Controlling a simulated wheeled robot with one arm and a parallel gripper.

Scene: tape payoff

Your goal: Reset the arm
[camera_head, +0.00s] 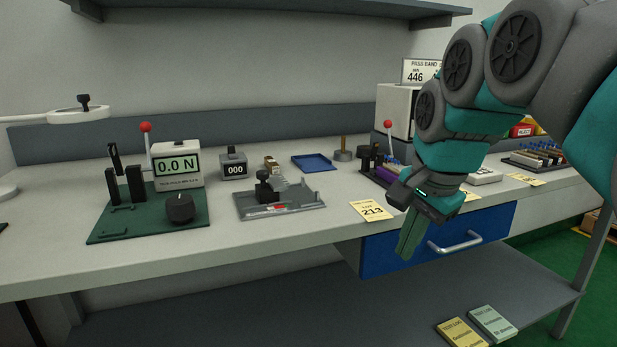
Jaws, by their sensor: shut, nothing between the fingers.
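My arm reaches in from the upper right in the head view, in teal and grey segments. My gripper (408,243) points down at the front edge of the workbench, in front of the blue drawer. Its fingers are together with nothing between them. It hides part of the drawer front (385,262) and part of the bench edge. The workbench top (290,232) runs across the view behind it.
A green base (110,226) carries a force display (178,165) reading 0.0 N. A grey fixture (305,204), a blue tray (314,163) and a yellow label (371,211) lie on the bench. The drawer handle (456,243) juts out beside my gripper. Booklets (461,334) lie on the lower shelf.

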